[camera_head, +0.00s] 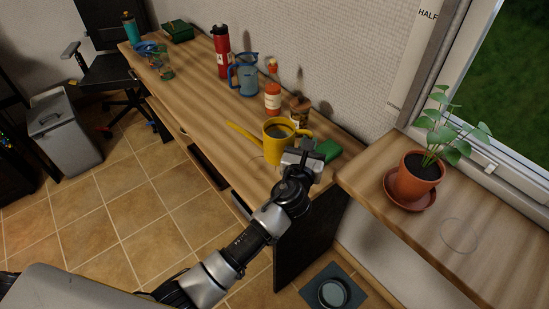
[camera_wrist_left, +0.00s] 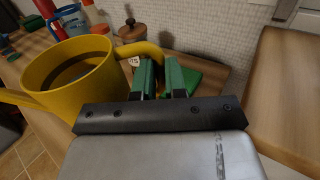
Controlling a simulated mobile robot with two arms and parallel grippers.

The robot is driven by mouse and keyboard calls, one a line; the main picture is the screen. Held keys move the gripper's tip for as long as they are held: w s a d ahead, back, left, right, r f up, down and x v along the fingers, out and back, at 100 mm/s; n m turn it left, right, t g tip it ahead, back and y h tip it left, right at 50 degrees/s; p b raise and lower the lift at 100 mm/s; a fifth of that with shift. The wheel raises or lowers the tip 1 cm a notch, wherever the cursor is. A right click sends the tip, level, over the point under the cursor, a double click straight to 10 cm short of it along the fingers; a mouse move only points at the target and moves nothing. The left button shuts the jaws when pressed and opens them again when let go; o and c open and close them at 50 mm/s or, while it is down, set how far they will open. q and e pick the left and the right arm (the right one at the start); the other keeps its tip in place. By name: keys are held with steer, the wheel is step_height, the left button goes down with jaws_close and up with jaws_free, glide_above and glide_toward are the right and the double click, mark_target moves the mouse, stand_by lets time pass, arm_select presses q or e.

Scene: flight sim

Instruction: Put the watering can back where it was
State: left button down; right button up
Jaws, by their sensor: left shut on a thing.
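The yellow watering can (camera_head: 279,150) is at the near right end of the wooden desk (camera_head: 205,98), with its spout pointing left. It is upright; I cannot tell whether its base touches the desk. My left gripper (camera_head: 305,146) is at the can's right side, shut on its handle. In the left wrist view the can (camera_wrist_left: 75,75) fills the left side, and its handle reaches the green fingers of my left gripper (camera_wrist_left: 162,78). My right gripper is not in view.
A wooden sill (camera_head: 375,170) holds a potted plant (camera_head: 416,178) on a saucer and a faint ring outline (camera_head: 459,235). An orange-white bottle (camera_head: 272,99), a blue pitcher (camera_head: 244,75) and a red flask (camera_head: 221,52) stand behind the can. A green object (camera_head: 328,150) lies beside my gripper.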

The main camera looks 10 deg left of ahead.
arm_select(q)
steer(key=w+a+f, duration=0.1)
steer(key=a, duration=0.1)
steer(key=w+a+f, duration=0.1)
steer(key=a+f, duration=0.1)
steer(key=w+a+f+b, duration=0.1)
steer(key=a, duration=0.2)
steer(key=shift+f, duration=0.25)
steer(key=shift+w+a+f, duration=0.1)
steer(key=shift+f, duration=0.1)
step_height(320, 180, down, 4)
steer(key=b, duration=0.2)
steer(key=shift+r+b, duration=0.2)
steer(key=shift+b, duration=0.2)
steer(key=shift+f, duration=0.1)
steer(key=shift+f, duration=0.1)
steer(key=c, duration=1.2)
jaws_free()
